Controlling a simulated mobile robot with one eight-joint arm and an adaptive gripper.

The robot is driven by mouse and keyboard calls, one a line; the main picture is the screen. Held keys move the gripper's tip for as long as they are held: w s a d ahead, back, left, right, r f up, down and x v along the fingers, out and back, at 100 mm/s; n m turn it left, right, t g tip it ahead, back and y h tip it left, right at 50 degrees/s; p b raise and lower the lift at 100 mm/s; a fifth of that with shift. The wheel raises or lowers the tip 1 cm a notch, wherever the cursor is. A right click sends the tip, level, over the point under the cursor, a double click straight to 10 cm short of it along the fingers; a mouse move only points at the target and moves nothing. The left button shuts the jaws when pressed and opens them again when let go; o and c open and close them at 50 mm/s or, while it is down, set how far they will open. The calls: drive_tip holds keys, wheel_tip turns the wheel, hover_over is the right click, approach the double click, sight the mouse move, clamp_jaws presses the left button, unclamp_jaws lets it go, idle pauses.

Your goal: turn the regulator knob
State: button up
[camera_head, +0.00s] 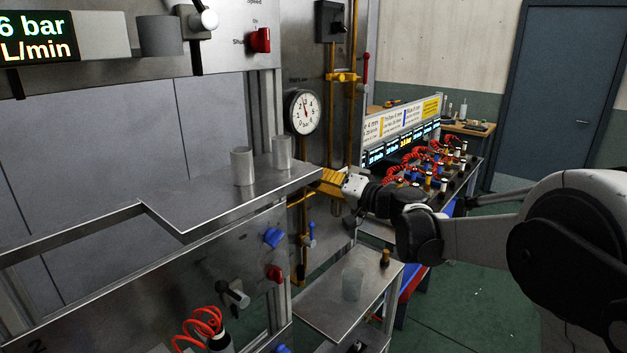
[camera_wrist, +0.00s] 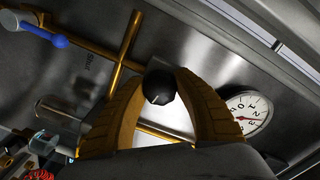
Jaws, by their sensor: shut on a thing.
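The regulator knob (camera_wrist: 160,88) is black and round, and it sits between the two yellow finger pads in the wrist view. My gripper (camera_wrist: 157,80) is shut on it, with one finger on each side. In the head view my gripper (camera_head: 330,181) reaches to the panel just right of the steel shelf, and the knob is hidden there. A round white pressure gauge (camera_head: 304,112) is on the panel above the gripper, its needle near the top of the dial. The gauge also shows in the wrist view (camera_wrist: 249,112), right of the fingers.
Brass pipes (camera_head: 330,120) run up the panel beside the gripper. Two grey cups (camera_head: 242,167) stand on the steel shelf (camera_head: 205,205) at left. A blue-handled valve (camera_head: 311,233) is below.

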drive_tip(key=o, duration=1.2)
drive_tip(key=v, duration=1.2)
drive_tip(key=shift+f, duration=0.1)
